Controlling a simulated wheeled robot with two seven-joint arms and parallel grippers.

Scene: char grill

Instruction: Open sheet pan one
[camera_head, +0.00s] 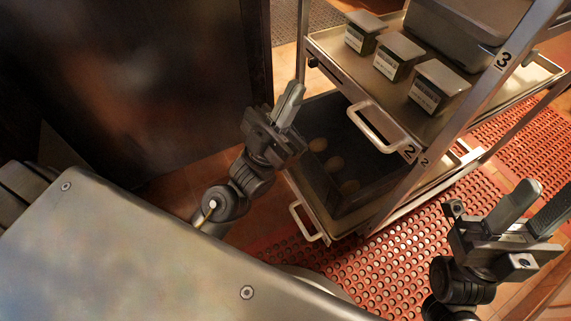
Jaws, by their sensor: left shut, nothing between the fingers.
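A metal rack on the right holds sheet pans at several levels. The lowest pan (313,205) has a light handle (308,223) at its front and sits low near the floor; no number shows on it. Above it, a pan with a pale handle (378,127) sits beside the label 2. My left gripper (292,97) is shut and empty, beside the left front of the rack, and appears above the lowest pan's handle. My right gripper (532,205) is open and empty at the lower right, apart from the handles.
Several round pale items show inside the rack's dark lower part. Three labelled boxes (392,57) and a grey metal container (462,28) stand on the upper level. A red perforated mat (415,245) covers the floor. A dark cabinet (130,80) stands at left.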

